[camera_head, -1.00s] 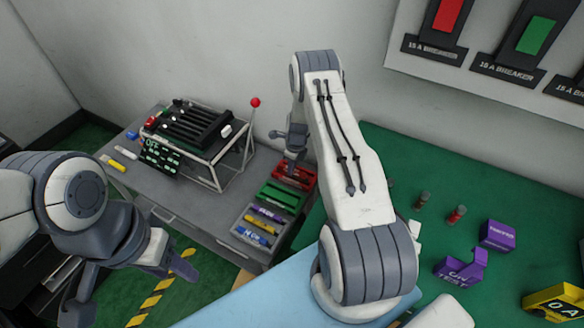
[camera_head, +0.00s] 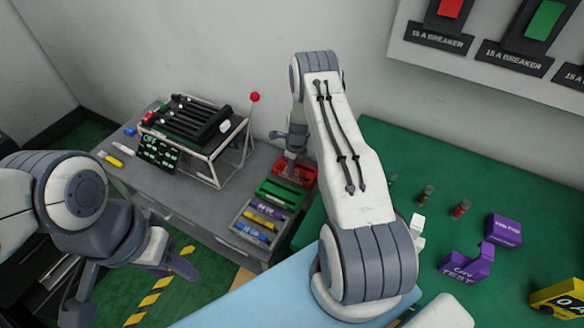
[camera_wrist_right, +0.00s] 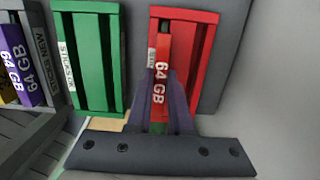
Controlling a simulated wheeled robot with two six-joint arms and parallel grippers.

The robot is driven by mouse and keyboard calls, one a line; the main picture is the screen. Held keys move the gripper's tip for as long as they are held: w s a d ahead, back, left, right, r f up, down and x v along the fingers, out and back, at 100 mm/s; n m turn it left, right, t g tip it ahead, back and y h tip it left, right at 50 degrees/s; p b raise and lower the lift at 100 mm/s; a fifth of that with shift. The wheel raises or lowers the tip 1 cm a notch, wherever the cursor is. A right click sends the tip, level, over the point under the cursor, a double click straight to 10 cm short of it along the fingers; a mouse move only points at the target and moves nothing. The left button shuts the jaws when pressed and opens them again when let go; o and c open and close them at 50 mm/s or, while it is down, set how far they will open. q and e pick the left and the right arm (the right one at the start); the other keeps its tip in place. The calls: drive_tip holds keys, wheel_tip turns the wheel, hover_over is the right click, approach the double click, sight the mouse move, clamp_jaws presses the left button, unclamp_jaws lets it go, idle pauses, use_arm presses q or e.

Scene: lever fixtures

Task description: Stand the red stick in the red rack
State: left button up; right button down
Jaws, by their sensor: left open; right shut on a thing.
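The red stick (camera_wrist_right: 161,80), marked 64 GB, is between the fingers of my right gripper (camera_wrist_right: 160,98) in the right wrist view. The gripper is shut on it. The red rack (camera_wrist_right: 203,42) is right behind the stick in that view; the stick overlaps its left slot side. I cannot tell how far the stick is in the rack. In the head view the right gripper (camera_head: 294,152) is over the red rack (camera_head: 305,176), and the stick is too small to make out. My left gripper (camera_head: 128,272) is open and empty at the lower left, away from the racks.
A green rack (camera_wrist_right: 88,60) stands beside the red one. A grey tray (camera_head: 238,236) holds purple, yellow and blue sticks. A framed lever fixture (camera_head: 190,135) with a red-knobbed lever (camera_head: 254,98) stands to the left. A green mat (camera_head: 400,165) lies at right.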

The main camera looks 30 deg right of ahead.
sight(295, 170)
drive_tip(key=c, duration=0.7)
unclamp_jaws()
drive_tip(key=shift+c, duration=0.2)
wheel_tip(295, 170, up, 10)
drive_tip(key=shift+s+d+r, duration=0.2)
drive_tip(key=shift+s+d, duration=0.1)
drive_tip(key=shift+s, duration=0.15)
drive_tip(key=s+a+r+n+p, duration=0.1)
drive_tip(key=s+a+r+n, duration=0.2)
drive_tip(key=a+r+n, duration=0.65)
drive_tip(key=s+a+r+n+p, duration=0.1)
drive_tip(key=s+a+r+n, duration=0.3)
drive_tip(key=a+r+n, duration=0.55)
drive_tip(key=s+a+r+n, duration=0.3)
drive_tip(key=s+n, duration=0.3)
drive_tip(key=s, duration=0.2)
drive_tip(key=s+a+r+n+p, duration=0.1)
drive_tip(key=s+a+r+n, duration=0.3)
drive_tip(key=s, duration=0.4)
drive_tip(key=s+a+r+n+g, duration=0.1)
drive_tip(key=s+a+r+n, duration=0.2)
drive_tip(key=s+a+n, duration=0.2)
drive_tip(key=s+n, duration=0.3)
drive_tip(key=shift+a+r+p, duration=0.3)
drive_tip(key=shift+r+p, duration=0.05)
